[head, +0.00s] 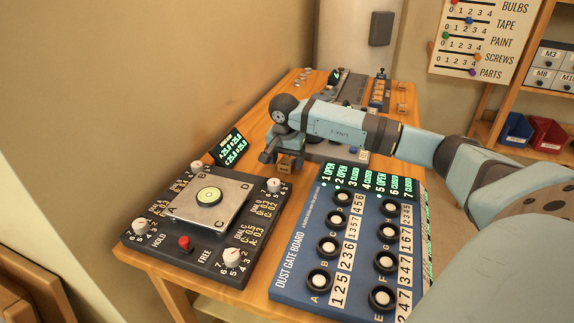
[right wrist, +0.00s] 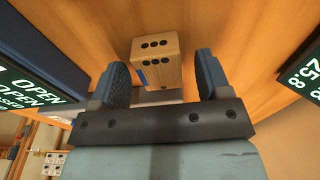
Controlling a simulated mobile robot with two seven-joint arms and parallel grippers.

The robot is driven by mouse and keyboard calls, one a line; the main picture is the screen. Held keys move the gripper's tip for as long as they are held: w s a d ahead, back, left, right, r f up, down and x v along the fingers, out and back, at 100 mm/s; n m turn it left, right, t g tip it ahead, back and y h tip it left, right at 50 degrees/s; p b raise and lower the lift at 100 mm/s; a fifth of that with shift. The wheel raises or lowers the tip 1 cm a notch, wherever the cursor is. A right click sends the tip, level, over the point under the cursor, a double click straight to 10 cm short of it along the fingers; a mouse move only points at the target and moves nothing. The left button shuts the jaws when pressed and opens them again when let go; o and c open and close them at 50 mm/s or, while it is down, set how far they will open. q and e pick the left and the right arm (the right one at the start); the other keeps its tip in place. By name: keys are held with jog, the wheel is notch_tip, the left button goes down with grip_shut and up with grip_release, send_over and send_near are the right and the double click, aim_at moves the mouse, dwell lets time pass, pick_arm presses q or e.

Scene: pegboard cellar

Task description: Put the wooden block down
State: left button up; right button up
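The wooden block (head: 290,164) is on the wooden table, between the two dark boards and just below my right gripper (head: 283,152). In the right wrist view the block (right wrist: 157,62) is pale wood with rows of dark round holes and a small blue patch on its lower left. It sits just beyond and between the fingertips of my right gripper (right wrist: 162,72). The fingers are spread wide, with clear space on the block's right and only a narrow gap on its left. My left gripper is not in view.
A dark levelling board (head: 183,262) with knobs and a tilted plate stands at left. A blue dust gate board (head: 293,276) with black knobs stands at right. A small green-lit display (head: 226,145) sits behind the levelling board. More devices fill the table's far end.

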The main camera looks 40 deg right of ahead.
jog(key=c, duration=0.9)
jog(key=shift+c, duration=0.2)
